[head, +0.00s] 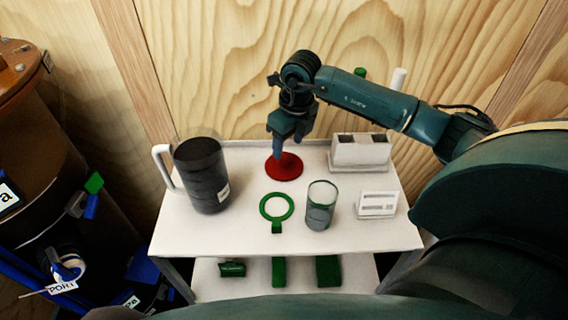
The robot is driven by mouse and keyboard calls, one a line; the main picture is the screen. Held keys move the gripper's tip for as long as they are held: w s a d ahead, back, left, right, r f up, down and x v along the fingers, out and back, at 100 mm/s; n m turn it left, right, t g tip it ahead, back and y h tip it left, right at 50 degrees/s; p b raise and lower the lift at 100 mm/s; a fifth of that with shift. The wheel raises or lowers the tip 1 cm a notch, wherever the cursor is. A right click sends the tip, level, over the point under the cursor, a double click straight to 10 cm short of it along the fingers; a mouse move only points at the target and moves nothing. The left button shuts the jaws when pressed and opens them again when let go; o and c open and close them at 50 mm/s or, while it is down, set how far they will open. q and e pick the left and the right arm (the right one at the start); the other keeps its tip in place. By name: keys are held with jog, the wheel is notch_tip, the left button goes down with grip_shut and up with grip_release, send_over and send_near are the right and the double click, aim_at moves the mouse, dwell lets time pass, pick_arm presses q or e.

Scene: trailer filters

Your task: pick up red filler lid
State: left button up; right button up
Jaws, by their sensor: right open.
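The red filler lid (287,168) is a round red disc lying on the white table top, towards the back and near the middle. My right gripper (279,152) points down over the lid from behind. Its fingers are open and their tips overlap the lid in the picture. I cannot tell whether they touch it. The lid's raised middle is partly hidden by the fingers. My left gripper is not in view.
Green items lie on the lower shelf (255,285). A brown tank stands left.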

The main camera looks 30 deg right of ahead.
aim_at(284, 155)
jog(key=f, duration=0.3)
jog(key=w+f, duration=0.1)
jog(key=f, duration=0.1)
jog(key=shift+a+f, duration=0.25)
jog(key=shift+a, duration=0.05)
jog(key=shift+c, duration=0.2)
jog(key=shift+r, duration=0.1)
jog(key=c, duration=1)
